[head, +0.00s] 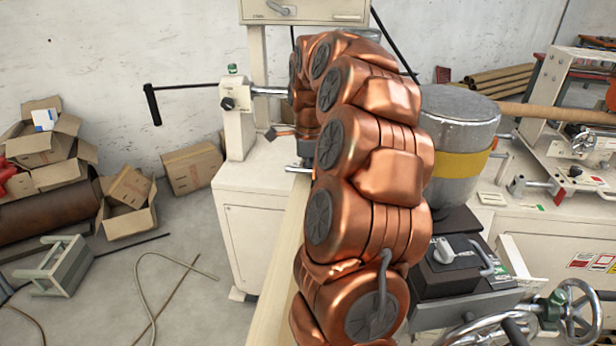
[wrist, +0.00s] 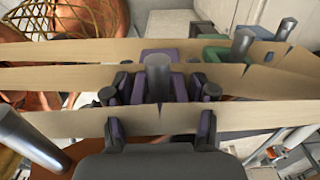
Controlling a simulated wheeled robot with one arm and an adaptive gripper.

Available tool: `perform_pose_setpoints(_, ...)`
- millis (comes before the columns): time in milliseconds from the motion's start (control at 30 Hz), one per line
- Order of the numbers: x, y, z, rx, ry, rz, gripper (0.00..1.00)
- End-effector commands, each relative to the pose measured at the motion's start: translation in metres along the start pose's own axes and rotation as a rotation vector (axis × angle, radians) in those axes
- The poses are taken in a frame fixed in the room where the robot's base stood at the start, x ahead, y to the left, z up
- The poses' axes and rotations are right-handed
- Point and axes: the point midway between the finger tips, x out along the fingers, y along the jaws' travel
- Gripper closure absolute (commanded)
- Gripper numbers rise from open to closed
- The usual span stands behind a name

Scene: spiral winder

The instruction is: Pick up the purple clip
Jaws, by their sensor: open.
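The purple clip (wrist: 150,55) shows in the middle of the wrist view, behind and among tan strips. An upright grey peg (wrist: 158,77) stands in front of it, and dark pieces flank it. My gripper (wrist: 160,108) reaches up from the bottom of the wrist view, its dark body at the lower middle. Its fingers appear apart, left and right of the clip's middle. Strips and dark parts overlap here, so I cannot tell whether the fingers touch the clip. In the head view my copper arm hides the gripper and the clip.
A green clip (wrist: 212,52) sits right of the purple one, near another grey peg (wrist: 242,45). A grey cylinder (wrist: 30,140) is close at the lower left. In the head view, a white machine cabinet (head: 245,225) is left of my arm, and cardboard boxes (head: 130,188) lie farther left.

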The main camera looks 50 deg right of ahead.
Motion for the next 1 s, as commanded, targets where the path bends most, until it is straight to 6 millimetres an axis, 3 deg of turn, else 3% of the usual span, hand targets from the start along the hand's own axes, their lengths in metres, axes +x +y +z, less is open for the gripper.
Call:
perform_pose_setpoints(133, -0.0001, -0.0001, 0.0, 0.0, 0.0, 0.0, 0.45)
perform_pose_setpoints(600, -0.0002, -0.0001, 0.0001, 0.001, -0.001, 0.0, 0.91)
perform_pose_setpoints(1000, -0.0033, -0.0011, -0.0002, 0.003, -0.001, -0.003, 0.91)
